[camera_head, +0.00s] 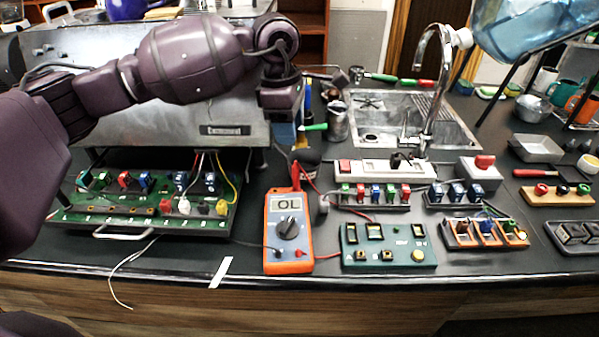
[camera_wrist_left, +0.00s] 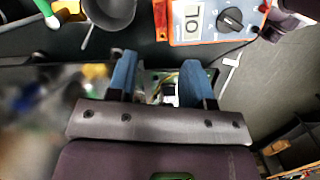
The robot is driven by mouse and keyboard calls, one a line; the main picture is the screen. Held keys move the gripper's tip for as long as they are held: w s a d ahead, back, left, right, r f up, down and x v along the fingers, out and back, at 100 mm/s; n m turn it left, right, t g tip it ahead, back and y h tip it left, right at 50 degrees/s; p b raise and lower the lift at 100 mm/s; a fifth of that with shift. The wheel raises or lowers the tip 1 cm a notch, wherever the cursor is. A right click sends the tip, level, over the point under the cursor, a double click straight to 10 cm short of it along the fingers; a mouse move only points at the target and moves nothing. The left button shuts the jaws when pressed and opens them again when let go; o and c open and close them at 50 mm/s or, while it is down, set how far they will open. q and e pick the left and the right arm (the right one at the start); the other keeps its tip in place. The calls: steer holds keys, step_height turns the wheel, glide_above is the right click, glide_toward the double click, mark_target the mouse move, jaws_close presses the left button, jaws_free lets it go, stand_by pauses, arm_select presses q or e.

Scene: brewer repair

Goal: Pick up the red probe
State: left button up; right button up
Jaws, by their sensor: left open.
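The red probe (camera_head: 296,176) stands at the top edge of the orange multimeter (camera_head: 289,232) in the head view, with a red lead near it. The meter's display reads OL. My left gripper (camera_head: 286,138) points down with blue fingers, above and behind the probe and apart from it. In the left wrist view the gripper's blue fingers (camera_wrist_left: 158,75) are spread with nothing held between them. The multimeter (camera_wrist_left: 213,22) shows at the top of that view, beyond the fingertips. My right gripper is not in view.
A green circuit board (camera_head: 150,212) lies left of the meter. A green switch panel (camera_head: 388,247) and several component blocks stand to its right. A white power strip (camera_head: 375,168), a metal jug (camera_head: 338,120) and a sink tap (camera_head: 440,85) are behind.

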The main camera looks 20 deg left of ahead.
mark_target(295, 164)
arm_select(q)
steer(key=f, duration=0.4)
steer(key=shift+s+d+f, duration=0.15)
steer(key=shift+d+f, duration=0.35)
steer(key=shift+f, duration=1.3)
steer(key=shift+d+f, duration=0.15)
steer(key=shift+f, duration=1.25)
jaws_close()
